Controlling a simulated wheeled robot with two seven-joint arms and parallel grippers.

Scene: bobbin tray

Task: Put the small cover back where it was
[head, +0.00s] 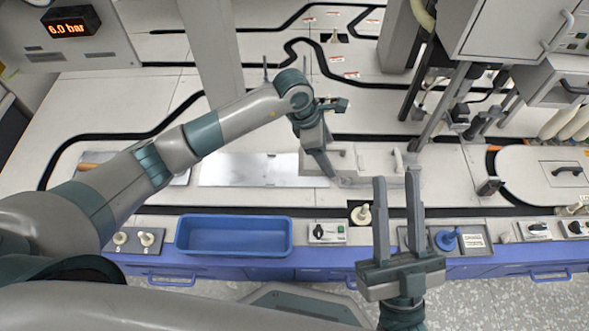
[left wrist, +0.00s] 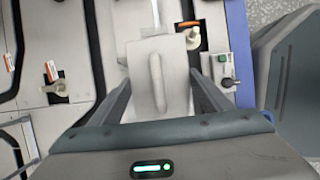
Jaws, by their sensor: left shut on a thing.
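The small cover (left wrist: 143,62) is a light grey plate with a raised bar handle, seen between the two fingers in the left wrist view. My left gripper (left wrist: 162,92) is shut on it. In the head view, the left gripper (head: 327,172) points down over the deck, and its finger partly hides the cover (head: 343,157). I cannot tell whether the cover touches the deck. A bright silver rectangle (head: 255,170) lies in the deck just left of the cover. My right gripper (head: 397,178) is open and empty near the deck's front edge.
A blue tray (head: 233,236) stands at the front edge, beside a switch box (head: 327,233) and a cream knob (head: 361,214). A large rounded cover (head: 545,165) is at the right. A grey post (head: 212,60) and machinery (head: 500,30) rise behind.

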